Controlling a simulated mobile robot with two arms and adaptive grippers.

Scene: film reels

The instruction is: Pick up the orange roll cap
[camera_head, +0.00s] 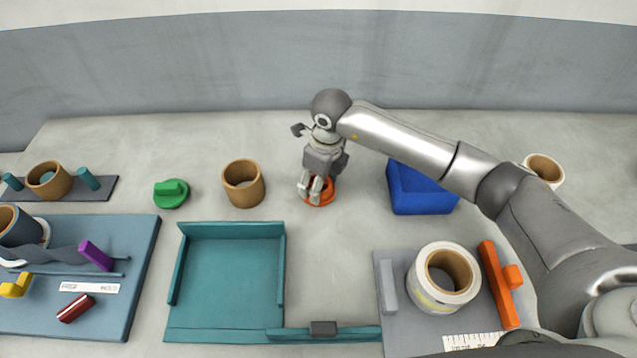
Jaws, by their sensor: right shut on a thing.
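The orange roll cap (327,194) lies on the pale table near the middle of the head view, between a brown cardboard core and a blue bin. My right gripper (315,192) reaches down over it from above and is shut on it. The fingers cover part of the cap, so its raised grip is mostly hidden. The cap looks to be at or very near the table surface; I cannot tell if there is a gap under it. My left gripper is not in the head view.
A green cap (171,193) and a cardboard core (243,184) stand to the left. The blue bin (423,190) is close on the right, under my arm. A teal tray (226,327) lies in front. A white roll (444,279) sits on a grey plate beside an orange bar (499,284).

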